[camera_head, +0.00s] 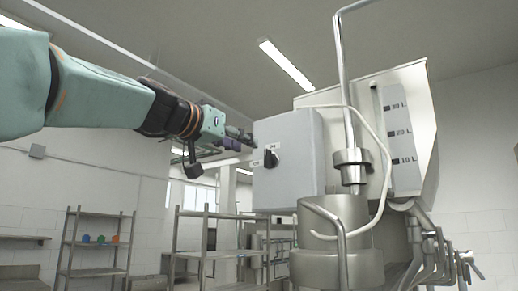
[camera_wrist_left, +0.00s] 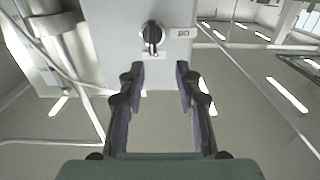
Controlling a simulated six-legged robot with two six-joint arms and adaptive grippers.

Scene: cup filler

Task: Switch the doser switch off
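The doser switch is a black rotary knob (camera_head: 271,158) on the front of a grey control box (camera_head: 300,150), with small white labels above and to its left. In the left wrist view the knob (camera_wrist_left: 152,37) sits just beyond the fingertips, its grip bar roughly vertical, with an upside-down "Off" label (camera_wrist_left: 182,33) to its right. My left gripper (camera_head: 246,138) is in front of the box, slightly above the knob in the head view. In the wrist view its two dark fingers (camera_wrist_left: 160,70) are apart with nothing between them. My right gripper is out of view.
A hopper with a litre scale (camera_head: 402,130) stands behind the box. A vertical steel pipe (camera_head: 345,85) and a curved hose (camera_head: 385,150) run close to the box's right side. Metal shelves (camera_head: 98,240) stand farther back on the left.

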